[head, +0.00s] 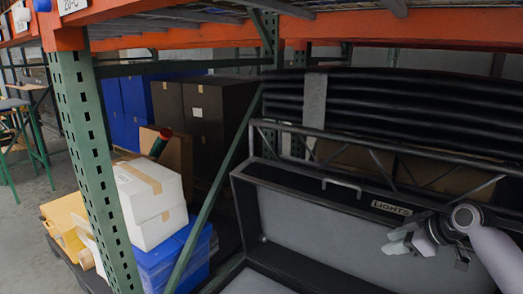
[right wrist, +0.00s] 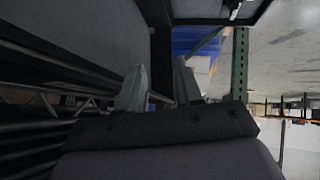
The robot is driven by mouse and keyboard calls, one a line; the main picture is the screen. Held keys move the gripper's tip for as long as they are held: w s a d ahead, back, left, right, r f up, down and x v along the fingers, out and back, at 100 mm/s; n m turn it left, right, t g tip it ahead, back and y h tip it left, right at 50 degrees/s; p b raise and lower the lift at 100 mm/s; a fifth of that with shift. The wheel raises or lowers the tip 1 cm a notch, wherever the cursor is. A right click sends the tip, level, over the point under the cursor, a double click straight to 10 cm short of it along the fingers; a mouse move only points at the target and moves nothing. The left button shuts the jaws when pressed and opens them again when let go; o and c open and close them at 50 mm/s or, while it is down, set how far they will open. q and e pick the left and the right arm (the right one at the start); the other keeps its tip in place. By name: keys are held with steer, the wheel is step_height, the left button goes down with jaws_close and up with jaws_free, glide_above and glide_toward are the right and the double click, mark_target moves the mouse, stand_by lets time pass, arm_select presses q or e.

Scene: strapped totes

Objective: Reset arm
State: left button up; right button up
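My right gripper (head: 403,241) is in front of the open black case marked LIGHTS (head: 335,200), at the right of the head view. In the right wrist view its two grey fingers (right wrist: 158,78) stand apart with nothing between them, so it is open and empty. I cannot tell if the fingers touch the case. My left gripper is in neither view. No separate task object is named.
A green rack post (head: 95,165) and orange beam (head: 180,35) frame the shelf. White boxes (head: 148,205), a blue tote (head: 172,262) and a yellow case (head: 66,222) sit at left. A metal truss (head: 350,150) lies behind the case. Open floor (head: 30,225) shows far left.

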steer(key=s+a+f+m, duration=0.1)
steer(key=s+a+f, duration=0.25)
steer(key=f, duration=0.25)
steer(key=s+a+f+m+t+h, duration=0.1)
steer(key=s+a+f+m, duration=0.1)
steer(key=s+f, duration=0.35)
steer(key=s+a+f+m, duration=0.1)
steer(key=s+a+f, duration=0.15)
steer(key=f, duration=0.45)
arm_select(q)
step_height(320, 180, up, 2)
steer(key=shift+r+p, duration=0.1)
steer(key=shift+p, duration=0.75)
arm_select(e)
steer(key=s+a+f+m+t+h, duration=0.1)
steer(key=s+a+m, duration=0.1)
steer(key=s, duration=0.8)
steer(key=s+a+f+m+t, duration=0.1)
steer(key=s+a+m, duration=0.1)
steer(key=s, duration=0.9)
steer(key=shift+s+f+m+h, duration=0.2)
steer(key=shift+m+h, duration=0.2)
steer(key=shift+s, duration=0.1)
